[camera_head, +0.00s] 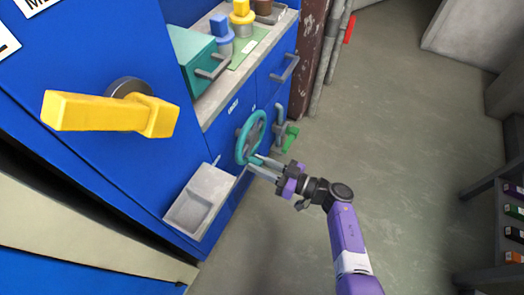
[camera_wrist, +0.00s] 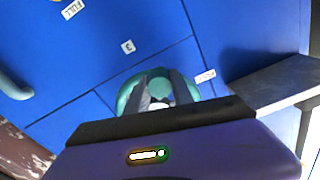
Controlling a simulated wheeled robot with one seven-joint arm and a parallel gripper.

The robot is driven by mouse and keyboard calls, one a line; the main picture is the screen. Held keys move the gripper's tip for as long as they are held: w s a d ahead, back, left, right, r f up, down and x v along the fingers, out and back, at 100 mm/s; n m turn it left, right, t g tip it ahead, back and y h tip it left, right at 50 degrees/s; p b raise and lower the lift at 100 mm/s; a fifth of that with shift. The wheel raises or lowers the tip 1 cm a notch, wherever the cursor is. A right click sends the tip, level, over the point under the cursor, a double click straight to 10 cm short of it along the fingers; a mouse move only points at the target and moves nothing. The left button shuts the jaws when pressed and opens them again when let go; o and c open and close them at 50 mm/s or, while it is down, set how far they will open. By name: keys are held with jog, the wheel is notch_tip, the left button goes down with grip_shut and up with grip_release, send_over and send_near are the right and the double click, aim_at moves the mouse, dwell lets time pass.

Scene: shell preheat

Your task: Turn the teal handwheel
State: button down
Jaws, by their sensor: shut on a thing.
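The teal handwheel (camera_head: 250,137) is mounted on the blue cabinet front. In the wrist view, the upper part of its teal rim (camera_wrist: 130,86) shows beyond my fingers, and its lower part is hidden by my gripper body. My gripper (camera_head: 256,164) reaches the wheel from the lower right, with its fingers at the bottom of the rim. The gripper is shut on the rim. In the wrist view the fingers (camera_wrist: 160,98) overlap the wheel.
A grey tray (camera_head: 200,200) juts out left of the wheel. A yellow lever (camera_head: 95,112) sticks out at upper left. A green valve handle (camera_head: 290,137) and grey pipe are just right of the wheel. A dark shelf (camera_head: 500,190) stands far right. The floor between is clear.

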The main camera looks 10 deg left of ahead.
aim_at(241, 159)
jog(key=shift+s+a+r+m+p, duration=0.1)
jog(key=shift+s+r+m+p, duration=0.15)
jog(key=shift+r+m+p, duration=0.3)
jog(key=shift+s+a+r+m+p, duration=0.1)
jog(key=shift+s+r+m+p, duration=0.15)
jog(key=shift+m+p, duration=0.35)
jog(key=m+p, duration=0.1)
jog(key=s+r+m+p, duration=0.1)
jog(key=p, duration=0.1)
jog(key=m+p, duration=0.1)
jog(key=shift+s+a+r+m+p, duration=0.25)
jog(key=shift+p, duration=0.1)
jog(key=r+m+p, duration=0.1)
jog(key=m+p, duration=0.1)
jog(key=r+m+p, duration=0.1)
jog(key=m, duration=0.1)
jog(key=shift+s+a+r+p, duration=0.1)
jog(key=shift+s+a+p, duration=0.05)
jog(key=shift+s+p, duration=0.25)
jog(key=shift+r+m+p, duration=0.65)
jog(key=shift+m+p, duration=0.25)
jog(key=shift+m, duration=0.3)
jog(key=shift+r, duration=0.1)
jog(key=c, duration=1.1)
grip_release()
jog(key=shift+s, duration=0.1)
